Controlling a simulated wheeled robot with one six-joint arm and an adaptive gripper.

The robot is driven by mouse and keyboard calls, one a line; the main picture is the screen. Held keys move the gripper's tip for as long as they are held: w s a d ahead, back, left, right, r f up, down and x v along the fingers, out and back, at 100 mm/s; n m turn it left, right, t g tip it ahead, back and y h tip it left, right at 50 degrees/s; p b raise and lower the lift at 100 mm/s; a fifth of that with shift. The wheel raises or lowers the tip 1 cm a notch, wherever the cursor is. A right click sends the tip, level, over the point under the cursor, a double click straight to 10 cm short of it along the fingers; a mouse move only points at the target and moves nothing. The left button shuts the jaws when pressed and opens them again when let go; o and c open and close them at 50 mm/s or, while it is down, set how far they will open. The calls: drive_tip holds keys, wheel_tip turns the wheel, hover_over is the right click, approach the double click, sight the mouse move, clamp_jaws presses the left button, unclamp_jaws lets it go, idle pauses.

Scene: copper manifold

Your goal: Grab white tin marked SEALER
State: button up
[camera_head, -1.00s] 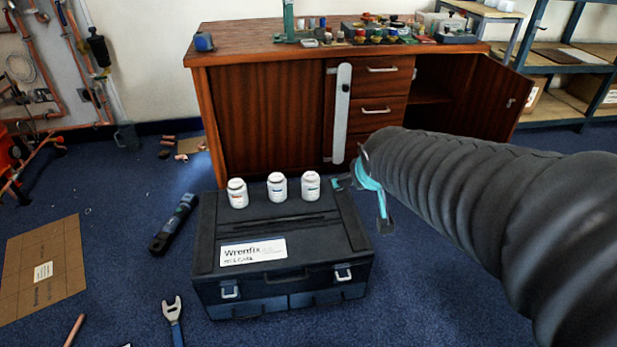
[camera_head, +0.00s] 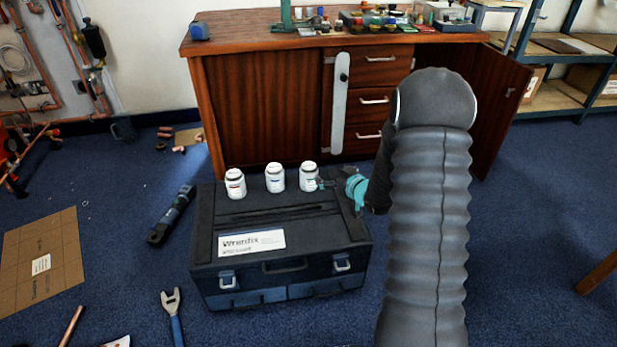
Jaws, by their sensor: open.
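Three white tins stand upright in a row on the lid of a black toolbox (camera_head: 285,268): a left tin (camera_head: 235,184), a middle tin (camera_head: 275,178) and a right tin (camera_head: 309,177). Their labels are too small to read, so I cannot tell which is marked SEALER. My gripper (camera_head: 328,184), teal with dark fingers, is open just right of the right tin, at about its height. Its fingertips are at or very close to that tin's right side. I cannot tell whether they touch it.
A wooden cabinet (camera_head: 262,110) with cluttered top and an open right door stands behind the toolbox. Cardboard (camera_head: 40,258) lies further left.

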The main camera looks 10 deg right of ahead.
sight(313, 170)
drive_tip(key=shift+y, duration=0.8)
drive_tip(key=w+a+f, duration=0.1)
drive_tip(key=w+f, duration=0.1)
drive_tip(key=w+a+f, duration=0.1)
drive_tip(key=w, duration=0.2)
drive_tip(key=w+a+f, duration=0.1)
drive_tip(key=w+f, duration=0.1)
drive_tip(key=shift+w+a+f, duration=0.3)
drive_tip(key=shift+a, duration=0.1)
drive_tip(key=shift+x, duration=2.6)
drive_tip(key=shift+w+d+r, duration=0.15)
drive_tip(key=shift+d+r, duration=0.1)
drive_tip(key=c, duration=1.3)
drive_tip(key=shift+c, duration=1.1)
drive_tip(key=shift+r, duration=0.1)
